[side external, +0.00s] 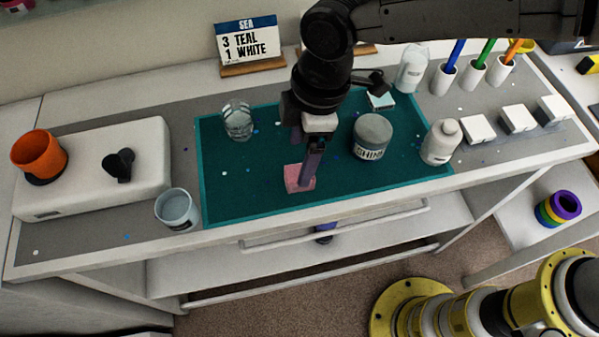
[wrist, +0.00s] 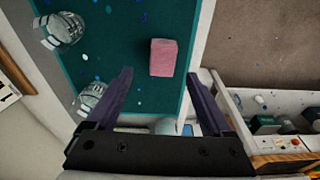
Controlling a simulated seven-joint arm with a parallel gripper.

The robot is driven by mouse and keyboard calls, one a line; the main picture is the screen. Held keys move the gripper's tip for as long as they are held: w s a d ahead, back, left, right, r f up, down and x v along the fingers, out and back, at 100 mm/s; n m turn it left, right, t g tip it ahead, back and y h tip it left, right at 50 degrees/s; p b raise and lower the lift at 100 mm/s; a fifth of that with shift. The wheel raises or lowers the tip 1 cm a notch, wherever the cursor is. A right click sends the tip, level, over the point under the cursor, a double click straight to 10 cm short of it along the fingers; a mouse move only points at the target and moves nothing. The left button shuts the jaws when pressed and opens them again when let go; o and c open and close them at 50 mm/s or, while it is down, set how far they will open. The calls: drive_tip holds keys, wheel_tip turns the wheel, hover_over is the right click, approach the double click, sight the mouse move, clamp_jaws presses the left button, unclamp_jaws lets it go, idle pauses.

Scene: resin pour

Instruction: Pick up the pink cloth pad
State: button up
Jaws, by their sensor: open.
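The pink cloth pad (side external: 299,178) lies on the teal mat (side external: 240,190) near its front edge. In the side view my gripper (side external: 308,178) points down right at the pad and covers part of it. In the wrist view the pink pad (wrist: 163,57) is a small block beyond the fingertips, a little right of the middle between them. My gripper (wrist: 160,80) is open there, with its two purple fingers spread and nothing between them. Whether a finger touches the pad cannot be told.
A labelled grey jar (side external: 371,137), a white bottle (side external: 441,142) and a clear glass (side external: 238,122) stand around the pad. A cup (side external: 177,209) stands left of the mat. An orange pot (side external: 38,153) sits on a white device (side external: 90,178). The mat left of the pad is mostly clear.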

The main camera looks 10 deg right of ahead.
drive_tip(key=f, duration=0.5)
drive_tip(key=shift+s+a+f, duration=0.2)
drive_tip(key=shift+f, duration=0.1)
clamp_jaws()
